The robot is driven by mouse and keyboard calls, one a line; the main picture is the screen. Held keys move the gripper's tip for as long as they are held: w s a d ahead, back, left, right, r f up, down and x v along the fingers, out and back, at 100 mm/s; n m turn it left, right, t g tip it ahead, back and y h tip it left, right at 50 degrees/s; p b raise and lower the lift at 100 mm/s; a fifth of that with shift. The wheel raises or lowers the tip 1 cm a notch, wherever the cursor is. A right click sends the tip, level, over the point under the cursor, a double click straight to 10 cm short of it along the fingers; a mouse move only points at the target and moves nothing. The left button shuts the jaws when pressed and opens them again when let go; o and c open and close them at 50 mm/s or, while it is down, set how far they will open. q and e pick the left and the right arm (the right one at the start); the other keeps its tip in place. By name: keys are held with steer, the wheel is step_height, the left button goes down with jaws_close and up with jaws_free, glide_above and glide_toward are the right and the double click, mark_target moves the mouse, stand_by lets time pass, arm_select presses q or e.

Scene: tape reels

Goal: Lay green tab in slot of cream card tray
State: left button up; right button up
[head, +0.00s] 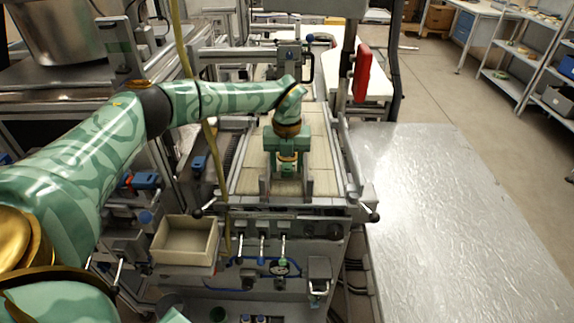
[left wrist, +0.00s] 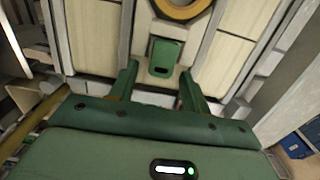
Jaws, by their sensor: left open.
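My left gripper (head: 287,185) points down over the pale slatted bed of the machine. In the left wrist view its two fingers (left wrist: 158,72) are apart and open. A small green tab-like piece (left wrist: 165,57) with a dark oval mark lies just beyond and between the fingertips; I cannot tell whether it touches either finger. In the head view the gripper mostly hides that spot. A cream open-topped tray (head: 187,240) sits at the front left of the machine, apart from the gripper and looking empty; I cannot make out a slot in it. My right gripper is not in view.
A gold ring (left wrist: 183,8) lies beyond the green piece, cut off by the picture's top. Metal rails border the slatted bed (head: 250,180). Levers and knobs (head: 263,243) line the machine's front. A bare metal tabletop (head: 450,210) is on the right.

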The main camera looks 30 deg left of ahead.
mark_target(287, 170)
arm_select(q)
step_height(287, 170, up, 12)
steer(key=p, duration=0.1)
steer(key=shift+r+p, duration=0.2)
steer(key=shift+p, duration=0.15)
